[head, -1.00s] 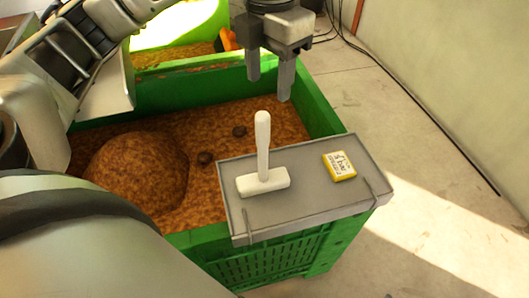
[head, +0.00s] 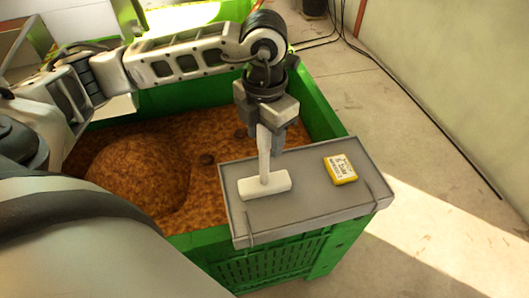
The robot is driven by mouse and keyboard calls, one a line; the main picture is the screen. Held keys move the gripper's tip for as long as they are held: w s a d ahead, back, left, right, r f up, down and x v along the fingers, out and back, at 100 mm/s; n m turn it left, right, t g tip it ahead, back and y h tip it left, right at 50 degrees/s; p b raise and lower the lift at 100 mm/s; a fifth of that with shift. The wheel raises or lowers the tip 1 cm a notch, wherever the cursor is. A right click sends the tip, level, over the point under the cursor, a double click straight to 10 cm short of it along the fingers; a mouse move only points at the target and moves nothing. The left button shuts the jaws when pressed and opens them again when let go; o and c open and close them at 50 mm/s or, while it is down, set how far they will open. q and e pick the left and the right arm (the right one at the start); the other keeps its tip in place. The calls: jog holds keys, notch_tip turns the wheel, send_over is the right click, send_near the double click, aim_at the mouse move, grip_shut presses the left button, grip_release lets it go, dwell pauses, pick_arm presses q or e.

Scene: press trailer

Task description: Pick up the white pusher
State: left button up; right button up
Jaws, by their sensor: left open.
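The white pusher (head: 264,186) stands upright on a grey tray (head: 305,209), its flat block down and its handle pointing up. The tray sits across the corner of a green crate. My left gripper (head: 267,130) points down at the top of the handle. Its fingers are open, and the handle's upper end shows in front of or between them; I cannot tell which. The handle's top is partly hard to separate from the fingers. My right gripper is not in view.
A yellow and white labelled box (head: 341,169) lies on the tray's right side. The green crate (head: 318,108) holds brown mash with a mound (head: 138,170) at left. Bare concrete floor lies to the right, with a black cable along the wall.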

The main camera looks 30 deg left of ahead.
pick_arm(q)
jog(key=shift+c, duration=0.3)
grip_shut()
jog(key=shift+r, duration=0.15)
